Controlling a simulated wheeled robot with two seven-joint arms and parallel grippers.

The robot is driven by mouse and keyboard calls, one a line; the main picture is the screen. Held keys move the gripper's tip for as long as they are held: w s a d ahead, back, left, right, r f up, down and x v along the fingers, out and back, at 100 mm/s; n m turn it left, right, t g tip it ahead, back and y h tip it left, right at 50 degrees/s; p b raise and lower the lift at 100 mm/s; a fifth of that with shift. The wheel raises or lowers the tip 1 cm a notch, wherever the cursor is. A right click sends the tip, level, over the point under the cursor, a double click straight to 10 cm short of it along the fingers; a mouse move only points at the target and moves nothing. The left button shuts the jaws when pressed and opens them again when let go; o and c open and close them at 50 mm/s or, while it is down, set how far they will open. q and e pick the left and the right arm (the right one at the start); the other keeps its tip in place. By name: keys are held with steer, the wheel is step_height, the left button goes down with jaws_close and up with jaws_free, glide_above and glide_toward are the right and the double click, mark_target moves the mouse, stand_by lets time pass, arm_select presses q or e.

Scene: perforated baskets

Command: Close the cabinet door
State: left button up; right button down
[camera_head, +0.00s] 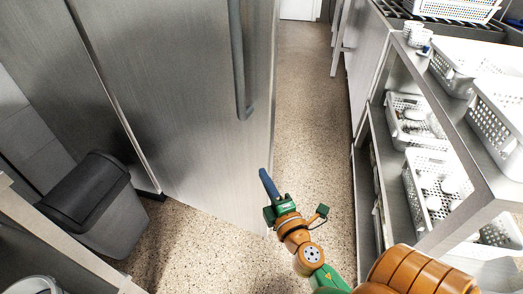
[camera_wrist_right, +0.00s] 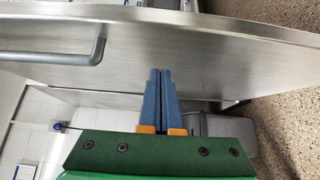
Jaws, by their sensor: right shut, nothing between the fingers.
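The cabinet door (camera_head: 185,95) is a large grey brushed-metal panel standing upright at the left of the aisle in the head view. It has a long vertical bar handle (camera_head: 239,70) near its right edge. How far it stands open is hard to tell. My right gripper (camera_head: 264,174) is in front of the door's lower right part, below the handle. Its blue fingers are together and empty. In the right wrist view the fingers (camera_wrist_right: 160,72) point at the door face (camera_wrist_right: 200,50), with the handle (camera_wrist_right: 60,55) off to the left. Contact cannot be told. My left gripper is out of view.
A dark-lidded grey bin (camera_head: 85,195) stands on the floor left of the door. A metal shelf unit (camera_head: 460,150) with white perforated baskets (camera_head: 425,185) lines the right. The speckled floor aisle (camera_head: 310,110) between is clear.

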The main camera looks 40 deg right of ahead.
steer(key=w+d, duration=0.1)
steer(key=w, duration=0.1)
steer(key=w+d, duration=0.1)
steer(key=w, duration=0.1)
steer(key=w+d, duration=0.1)
steer(key=w, duration=0.1)
steer(key=shift+w+d+p, duration=0.25)
steer(key=shift+d+p, duration=0.1)
steer(key=shift+d, duration=0.05)
steer(key=shift+w+d, duration=0.25)
steer(key=shift+d, duration=0.1)
